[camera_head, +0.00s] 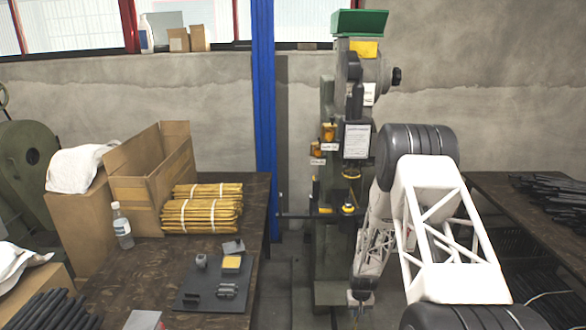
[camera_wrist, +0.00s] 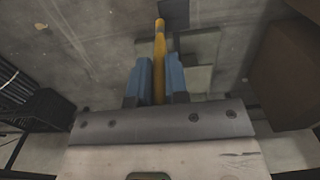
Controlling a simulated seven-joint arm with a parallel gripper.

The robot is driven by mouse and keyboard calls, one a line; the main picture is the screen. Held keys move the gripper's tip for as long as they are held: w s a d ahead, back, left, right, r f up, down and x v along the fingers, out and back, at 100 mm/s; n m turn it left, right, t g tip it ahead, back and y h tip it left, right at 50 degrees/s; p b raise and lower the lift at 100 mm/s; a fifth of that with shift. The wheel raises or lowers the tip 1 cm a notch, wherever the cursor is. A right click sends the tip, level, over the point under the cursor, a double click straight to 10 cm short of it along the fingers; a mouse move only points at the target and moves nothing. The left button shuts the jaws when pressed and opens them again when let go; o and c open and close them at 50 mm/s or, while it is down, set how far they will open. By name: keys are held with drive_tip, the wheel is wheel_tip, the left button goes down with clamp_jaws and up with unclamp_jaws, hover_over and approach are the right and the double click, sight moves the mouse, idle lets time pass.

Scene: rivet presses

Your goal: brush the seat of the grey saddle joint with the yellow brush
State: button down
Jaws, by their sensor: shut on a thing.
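In the wrist view my gripper (camera_wrist: 160,92) has its two blue fingers shut on the yellow brush (camera_wrist: 159,50), whose handle points away from the palm. In the head view my gripper (camera_head: 358,297) hangs low in front of the press, to the right of the table, and the brush is too small to make out there. On the dark mat (camera_head: 190,280) on the left table lie a grey block (camera_head: 233,247), a small grey part (camera_head: 201,261) and a ridged grey part (camera_head: 227,291). I cannot tell for sure which of them is the saddle joint.
A yellow-topped pad (camera_head: 232,263) and a small black part (camera_head: 192,298) also lie on the mat. Bundled yellow strips (camera_head: 203,213), an open cardboard box (camera_head: 150,175) and a bottle (camera_head: 122,228) stand behind it. The green press (camera_head: 328,230) stands beyond my arm.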

idle(0.6)
drive_tip(key=w+a+r+m, duration=0.1)
drive_tip(key=w+a+r, duration=0.3)
drive_tip(key=r, duration=0.5)
drive_tip(key=w+a+r, duration=0.3)
drive_tip(key=a+r, duration=0.2)
drive_tip(key=r, duration=0.3)
drive_tip(key=w+a+r+m, duration=0.1)
drive_tip(key=w+a+r, duration=0.3)
drive_tip(key=r, duration=0.5)
drive_tip(key=s+a+r+n, duration=0.2)
drive_tip(key=s+a+n, duration=0.1)
drive_tip(key=a, duration=0.9)
drive_tip(key=s+a+r+n, duration=0.2)
drive_tip(key=s+a+n, duration=0.2)
drive_tip(key=a, duration=0.9)
drive_tip(key=s+a+r+n, duration=0.3)
drive_tip(key=s+a, duration=0.3)
drive_tip(key=a, duration=0.6)
drive_tip(key=shift+s+a+n, duration=0.15)
drive_tip(key=shift+s+n, duration=0.25)
drive_tip(key=shift+n, duration=0.1)
